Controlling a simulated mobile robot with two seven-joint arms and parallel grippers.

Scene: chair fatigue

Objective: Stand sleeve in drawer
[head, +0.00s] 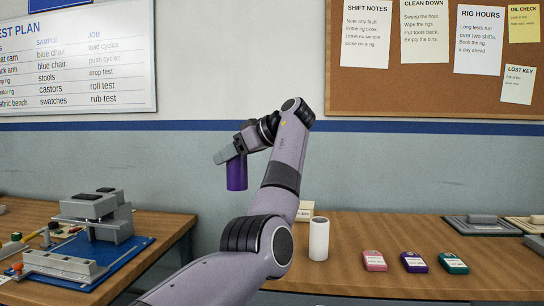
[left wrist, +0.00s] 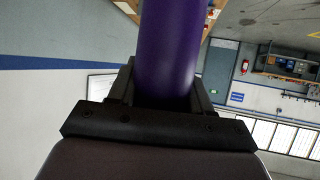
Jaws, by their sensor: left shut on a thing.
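A purple sleeve (head: 237,178) hangs upright below my left gripper (head: 234,156), which is shut on its upper end. They are in the air in front of the wall, over the gap between the two tables in the head view. In the left wrist view the sleeve (left wrist: 167,45) runs up between the two dark fingers. A white sleeve-like cylinder (head: 318,240) stands upright on the right wooden table (head: 345,265). I cannot make out a drawer in either view. My right gripper is not in view.
A pink (head: 375,261), a purple (head: 413,262) and a teal (head: 454,263) small labelled item lie on the right table. A cream labelled block (head: 304,211) is partly behind my arm. A test rig on a blue plate (head: 70,262) takes up the left table.

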